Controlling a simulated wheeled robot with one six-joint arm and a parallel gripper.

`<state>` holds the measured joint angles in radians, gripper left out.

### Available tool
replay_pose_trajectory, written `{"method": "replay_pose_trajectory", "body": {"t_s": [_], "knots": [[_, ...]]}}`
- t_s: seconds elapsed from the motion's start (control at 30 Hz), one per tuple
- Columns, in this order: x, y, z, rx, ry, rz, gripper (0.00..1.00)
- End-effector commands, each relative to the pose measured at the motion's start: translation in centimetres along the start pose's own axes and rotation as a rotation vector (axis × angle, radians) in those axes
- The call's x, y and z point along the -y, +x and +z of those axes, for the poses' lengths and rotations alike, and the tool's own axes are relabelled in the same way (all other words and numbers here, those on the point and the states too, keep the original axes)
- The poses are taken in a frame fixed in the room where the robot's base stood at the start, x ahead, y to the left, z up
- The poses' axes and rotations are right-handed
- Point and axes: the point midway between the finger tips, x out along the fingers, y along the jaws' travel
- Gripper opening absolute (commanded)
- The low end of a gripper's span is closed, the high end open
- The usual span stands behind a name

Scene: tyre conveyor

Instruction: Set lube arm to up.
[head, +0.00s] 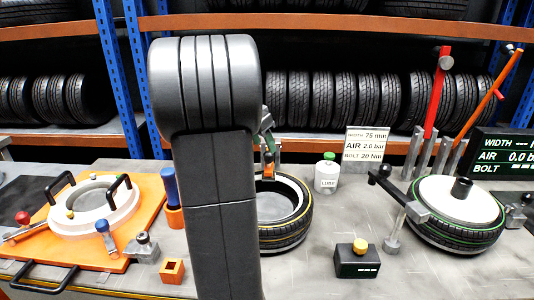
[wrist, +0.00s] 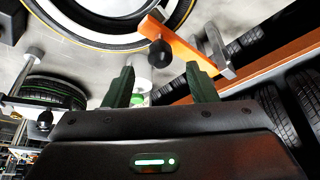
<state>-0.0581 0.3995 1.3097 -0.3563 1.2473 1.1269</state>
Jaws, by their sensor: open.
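An orange bar (wrist: 183,42) with a black knob (wrist: 160,53) reaches over the edge of a tyre (wrist: 110,38) in the wrist view, with a grey bracket at its other end. It looks like the lube arm, lying low rather than upright. In the head view an orange piece (head: 268,160), probably the same arm, shows behind the tyre (head: 295,235), mostly hidden by my arm. My gripper (wrist: 161,85) is open, its two dark green fingers apart, with nothing held. The knob appears just beyond the fingertips; contact is not visible. In the head view one finger (head: 265,125) shows above the orange piece.
A white lube can (head: 327,175) with a green cap stands right of the tyre. A black box with a yellow button (head: 358,258) is in front. Red (head: 438,95) and orange (head: 490,95) levers stand upright at right, behind a second tyre (head: 458,215). An orange fixture (head: 120,250) lies left.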

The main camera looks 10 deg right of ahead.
Motion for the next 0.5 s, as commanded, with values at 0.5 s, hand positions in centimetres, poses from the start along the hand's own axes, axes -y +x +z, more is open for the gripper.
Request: {"method": "replay_pose_trajectory", "body": {"t_s": [0.5], "knots": [[0.0,5.1,0.0,0.0,0.0,0.0,0.52]]}}
